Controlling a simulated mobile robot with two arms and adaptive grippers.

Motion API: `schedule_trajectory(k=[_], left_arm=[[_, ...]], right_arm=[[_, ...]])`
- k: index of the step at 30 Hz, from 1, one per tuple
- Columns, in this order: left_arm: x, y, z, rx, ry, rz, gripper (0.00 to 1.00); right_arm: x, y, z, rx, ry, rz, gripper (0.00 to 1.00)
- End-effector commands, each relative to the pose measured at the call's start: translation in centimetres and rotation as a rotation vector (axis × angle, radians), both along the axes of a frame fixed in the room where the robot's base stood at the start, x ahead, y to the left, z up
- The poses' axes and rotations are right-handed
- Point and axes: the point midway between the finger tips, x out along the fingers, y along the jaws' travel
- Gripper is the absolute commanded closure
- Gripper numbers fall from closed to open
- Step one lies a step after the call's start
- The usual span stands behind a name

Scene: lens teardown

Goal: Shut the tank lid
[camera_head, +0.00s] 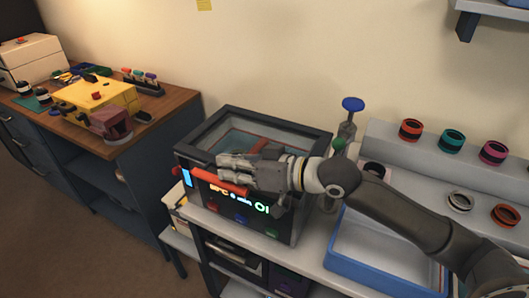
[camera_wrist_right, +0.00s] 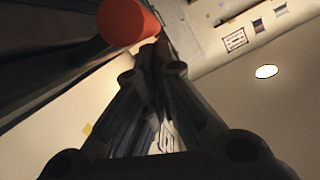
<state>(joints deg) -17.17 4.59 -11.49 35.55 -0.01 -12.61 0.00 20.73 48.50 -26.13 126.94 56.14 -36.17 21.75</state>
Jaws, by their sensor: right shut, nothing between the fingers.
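The tank (camera_head: 272,222) is a dark box with a lit display on its front, standing on the grey bench. Its dark-framed lid (camera_head: 268,118) with a clear window lies across the top. My right arm hides part of the front edge, so I cannot tell whether a gap is left there. The red-orange handle bar (camera_head: 220,182) runs along the upper front; its round end shows large in the wrist view (camera_wrist_right: 128,22). My right gripper (camera_head: 222,165) is shut and empty, just above and beside the handle bar. I cannot tell whether they touch. My left gripper is out of view.
A blue-rimmed tray (camera_head: 345,271) sits right of the tank, under my right arm. A bottle with a blue top (camera_head: 352,104) stands behind it. Several coloured lens rings rest on the stepped rack (camera_head: 390,135). A wooden-topped bench (camera_head: 165,101) with a yellow machine is at left.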

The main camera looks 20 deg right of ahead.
Motion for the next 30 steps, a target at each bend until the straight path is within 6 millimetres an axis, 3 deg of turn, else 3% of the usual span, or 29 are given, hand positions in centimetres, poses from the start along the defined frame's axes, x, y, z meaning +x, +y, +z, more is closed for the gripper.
schedule_trajectory(k=[1, 6, 8, 18, 30], left_arm=[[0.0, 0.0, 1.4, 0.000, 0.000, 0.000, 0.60], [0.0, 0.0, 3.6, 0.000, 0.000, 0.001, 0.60], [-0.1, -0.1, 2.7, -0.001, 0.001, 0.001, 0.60], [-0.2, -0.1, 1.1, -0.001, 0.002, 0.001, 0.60], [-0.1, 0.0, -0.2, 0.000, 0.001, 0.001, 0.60]], right_arm=[[0.2, 0.0, 1.5, 0.001, -0.005, -0.002, 1.00], [0.7, 0.1, 3.8, 0.005, -0.015, -0.006, 1.00], [0.2, -0.7, 3.1, 0.001, -0.015, -0.008, 1.00], [-3.3, -4.2, 4.3, 0.001, -0.017, -0.010, 1.00], [-5.7, -6.6, 5.2, 0.004, -0.018, -0.013, 1.00]])
